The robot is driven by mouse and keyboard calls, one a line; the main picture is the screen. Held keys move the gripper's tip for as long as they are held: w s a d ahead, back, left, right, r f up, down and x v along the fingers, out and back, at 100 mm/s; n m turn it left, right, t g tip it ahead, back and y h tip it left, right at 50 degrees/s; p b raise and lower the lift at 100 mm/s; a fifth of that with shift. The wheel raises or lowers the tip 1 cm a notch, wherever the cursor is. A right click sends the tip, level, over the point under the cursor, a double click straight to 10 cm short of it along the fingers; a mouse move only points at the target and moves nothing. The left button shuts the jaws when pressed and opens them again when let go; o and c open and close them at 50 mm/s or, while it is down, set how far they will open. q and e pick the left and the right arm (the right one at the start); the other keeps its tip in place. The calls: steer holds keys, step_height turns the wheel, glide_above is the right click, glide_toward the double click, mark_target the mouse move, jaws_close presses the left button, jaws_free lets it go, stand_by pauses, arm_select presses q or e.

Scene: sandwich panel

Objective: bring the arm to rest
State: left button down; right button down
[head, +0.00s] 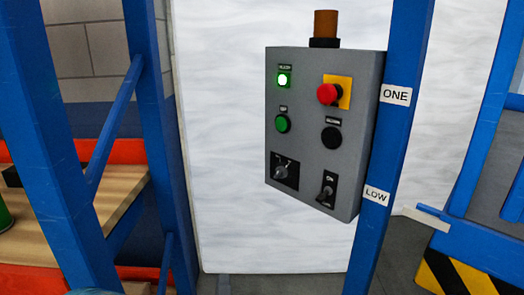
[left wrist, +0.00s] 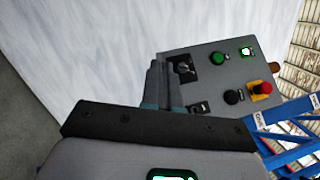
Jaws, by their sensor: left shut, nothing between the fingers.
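My left gripper (left wrist: 158,70) shows in the left wrist view, its dark fingers together and empty. It points toward the grey control panel (head: 311,150), and the fingertips overlap the panel's edge beside the rotary knob (left wrist: 183,68); I cannot tell the gap. In the head view the panel has a lit green lamp (head: 284,80), a green button (head: 282,124), a red mushroom button (head: 327,94) on yellow, a black button (head: 331,137), the knob (head: 281,172) and a toggle switch (head: 327,191). Only a teal sliver, perhaps my left arm, shows at the bottom edge. My right gripper is not in view.
An orange-brown beacon (head: 326,23) tops the panel. The panel is beside a blue post (head: 398,135) with "ONE" and "LOW" labels. A white wall panel (head: 220,150) stands behind. Blue rack posts and a wooden shelf (head: 55,210) are left; a striped yellow-black barrier (head: 455,272) is lower right.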

arm_select(q)
steer(key=a+f+n+g, duration=0.1)
steer(key=a+f+g, duration=0.2)
steer(key=a+f, duration=0.5)
steer(key=s+a+f+n+g+h, duration=0.1)
steer(key=s+f+n+g, duration=0.25)
steer(key=f, duration=0.45)
steer(key=s+a+f+n+g+h, duration=0.1)
steer(key=s+f+n+g, duration=0.25)
steer(key=f, duration=0.45)
steer(key=s+d+f+n+g+h, duration=0.1)
steer(key=s+d+f+n+g, duration=0.15)
steer(key=s+n, duration=0.3)
steer(key=s+d+f+n+g+h, duration=0.2)
steer(key=s+n+g, duration=0.2)
steer(key=s, duration=0.3)
steer(key=s+d+f+n+g+h, duration=0.1)
steer(key=s+d+f+n+g, duration=0.15)
steer(key=s+n, duration=0.3)
step_height(320, 180, up, 14)
steer(key=p, duration=1.4)
steer(key=shift+a+r+g+p, duration=0.2)
steer(key=shift+g+p, duration=0.1)
steer(key=shift+p, duration=0.05)
steer(key=shift+w, duration=0.1)
